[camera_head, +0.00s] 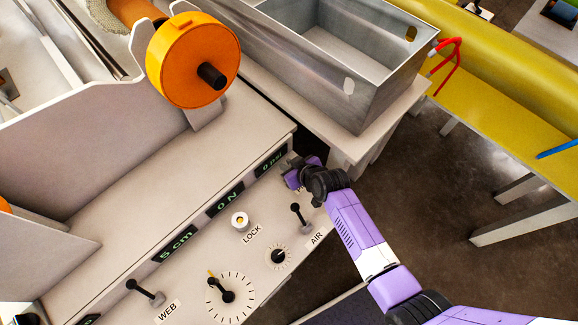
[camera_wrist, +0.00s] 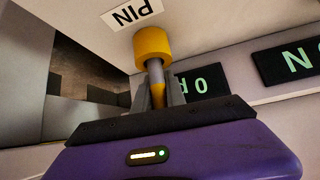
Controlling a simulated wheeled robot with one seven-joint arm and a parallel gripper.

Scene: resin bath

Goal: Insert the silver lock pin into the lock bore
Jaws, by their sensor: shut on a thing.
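In the wrist view, my gripper (camera_wrist: 160,95) is shut on the silver lock pin (camera_wrist: 154,67), whose shaft shows between the fingers. In the head view, my gripper (camera_head: 295,172) is at the right end of the machine's front panel, and the pin is hidden there. The lock bore (camera_head: 240,221), a pale ring with an orange centre, is above the LOCK label, left of my gripper.
An AIR lever (camera_head: 297,212) stands between the bore and my arm. A dial (camera_head: 278,257), a larger dial (camera_head: 227,296) and a WEB lever (camera_head: 140,288) are on the same panel. A metal bath (camera_head: 340,80) stands behind. An orange roller (camera_head: 187,60) is above the machine top.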

